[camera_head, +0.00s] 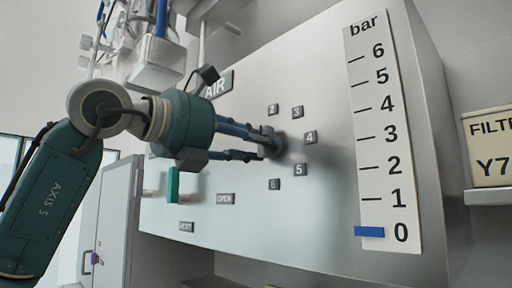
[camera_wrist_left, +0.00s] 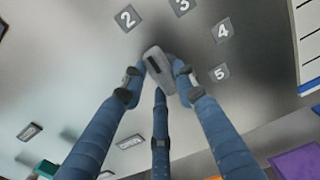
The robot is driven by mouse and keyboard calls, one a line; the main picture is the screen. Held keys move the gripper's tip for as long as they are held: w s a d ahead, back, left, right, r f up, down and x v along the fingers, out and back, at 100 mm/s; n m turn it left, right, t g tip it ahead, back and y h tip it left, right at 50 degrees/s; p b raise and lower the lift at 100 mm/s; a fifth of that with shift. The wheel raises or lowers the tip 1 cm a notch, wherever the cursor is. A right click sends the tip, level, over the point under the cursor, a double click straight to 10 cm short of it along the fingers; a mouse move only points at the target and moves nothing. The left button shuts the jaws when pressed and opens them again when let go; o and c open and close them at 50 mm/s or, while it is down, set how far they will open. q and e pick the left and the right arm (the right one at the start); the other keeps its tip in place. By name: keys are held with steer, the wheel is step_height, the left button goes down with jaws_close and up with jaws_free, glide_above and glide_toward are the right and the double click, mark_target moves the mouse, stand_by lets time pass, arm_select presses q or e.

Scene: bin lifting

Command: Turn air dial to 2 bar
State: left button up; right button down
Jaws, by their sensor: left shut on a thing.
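The air dial (camera_wrist_left: 154,54) is a small grey knob with a dark slot, on a pale panel (camera_head: 330,190) under the AIR sign (camera_head: 216,87). Number plates 2 to 6 stand around it, such as plate 2 (camera_head: 273,109) and plate 5 (camera_head: 300,170). My left gripper (camera_head: 270,146) reaches in from the left, its blue fingers shut around the dial; they also show in the left wrist view (camera_wrist_left: 163,78). Which number the dial points at, I cannot tell. On the bar scale (camera_head: 375,130) the blue marker (camera_head: 370,231) is at 0. My right gripper is not in view.
A teal handle (camera_head: 173,185) sits near the OPEN label (camera_head: 225,199), below my left gripper. A grey cabinet (camera_head: 112,220) stands at the lower left. A filter sign (camera_head: 492,150) is at the right edge.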

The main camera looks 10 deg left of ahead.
arm_select(q)
steer(key=shift+n, duration=0.4)
steer(key=o, duration=1.2)
steer(key=shift+c, duration=0.2)
steer(key=shift+s+a, duration=0.1)
steer(key=v, duration=1.1)
steer(key=shift+s+a, duration=0.25)
steer(key=shift+s, duration=0.1)
steer(key=shift+f, duration=0.1)
